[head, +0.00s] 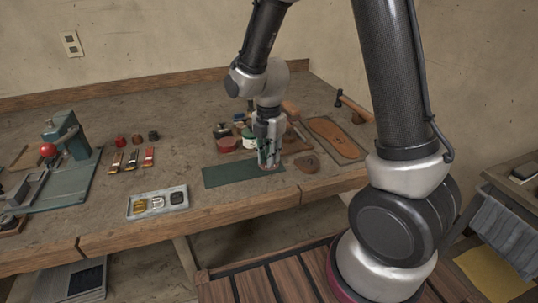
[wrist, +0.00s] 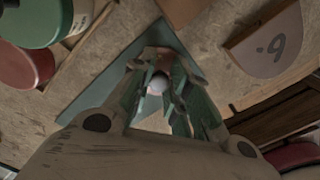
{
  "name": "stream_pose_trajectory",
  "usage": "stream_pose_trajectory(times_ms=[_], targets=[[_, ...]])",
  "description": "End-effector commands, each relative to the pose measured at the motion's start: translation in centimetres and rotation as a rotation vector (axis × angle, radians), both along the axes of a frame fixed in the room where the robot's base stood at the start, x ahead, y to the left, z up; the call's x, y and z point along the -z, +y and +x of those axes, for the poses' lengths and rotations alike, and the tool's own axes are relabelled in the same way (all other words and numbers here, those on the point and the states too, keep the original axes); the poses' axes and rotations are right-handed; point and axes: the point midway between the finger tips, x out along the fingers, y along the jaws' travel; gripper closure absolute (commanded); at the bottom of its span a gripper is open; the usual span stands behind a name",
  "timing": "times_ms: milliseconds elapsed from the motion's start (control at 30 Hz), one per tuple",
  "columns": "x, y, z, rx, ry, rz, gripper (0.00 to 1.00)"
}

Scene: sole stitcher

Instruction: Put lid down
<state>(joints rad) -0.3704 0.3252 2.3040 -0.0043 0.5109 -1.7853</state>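My gripper (head: 268,152) is low over the right end of a dark green mat (head: 232,175) on the workbench. In the wrist view its green fingers (wrist: 160,78) are close together around a small, pale, rounded piece (wrist: 157,86), which looks like part of the lid. The fingers hide most of it. In the head view a thin pinkish-red edge shows at the fingertips; I cannot tell whether it touches the mat. A jar with a green top and white label (head: 249,139) stands behind the mat, also in the wrist view (wrist: 32,18).
A red tin (head: 227,145) stands beside the jar. A rounded leather piece (head: 306,164) lies right of my gripper, and a brown leather-topped board (head: 336,139) lies beyond. A tray (head: 133,209) is at the bench front. The mat's left part is clear.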

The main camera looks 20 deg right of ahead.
Motion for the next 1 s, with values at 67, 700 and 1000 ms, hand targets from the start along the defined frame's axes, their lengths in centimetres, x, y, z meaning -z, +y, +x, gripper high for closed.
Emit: stream_pose_trajectory(times_ms=[67, 700, 1000], targets=[[0.0, 0.0, 0.0, 0.0, 0.0, 0.0, 0.63], [-4.5, 0.1, 0.1, 0.0, -0.006, 0.002, 0.62], [-10.6, 0.0, 0.1, 0.0, -0.003, 0.001, 0.62]])
